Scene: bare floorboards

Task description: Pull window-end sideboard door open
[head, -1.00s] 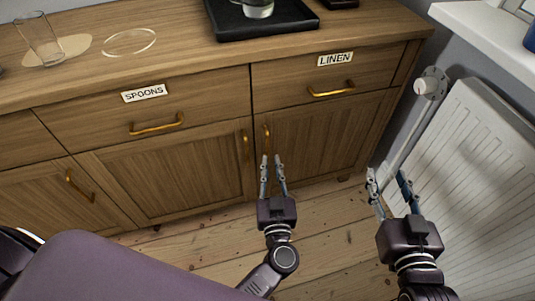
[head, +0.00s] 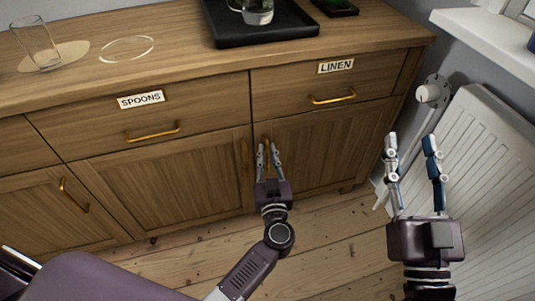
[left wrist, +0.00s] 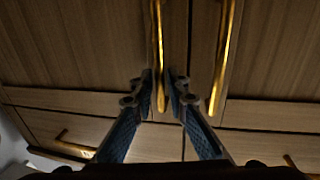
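The window-end sideboard door (head: 315,155) is the right one, under the drawer labelled LINEN, and looks shut. Its upright brass handle, near the door's left edge, is mostly covered by my gripper in the head view; it shows clearly in the left wrist view (left wrist: 157,35). My left gripper (head: 268,148) is in front of that handle. In the left wrist view its fingers (left wrist: 160,82) are apart, one on each side of the handle's end; I cannot tell whether they touch it. My right gripper (head: 410,140) is open and empty, in front of the radiator.
The neighbouring door's handle (left wrist: 222,55) is close beside my left gripper. The LINEN drawer handle (head: 332,99) is above. A white radiator (head: 485,190) and its valve (head: 430,93) stand at the right. A black tray (head: 290,27) and a glass (head: 37,45) are on top.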

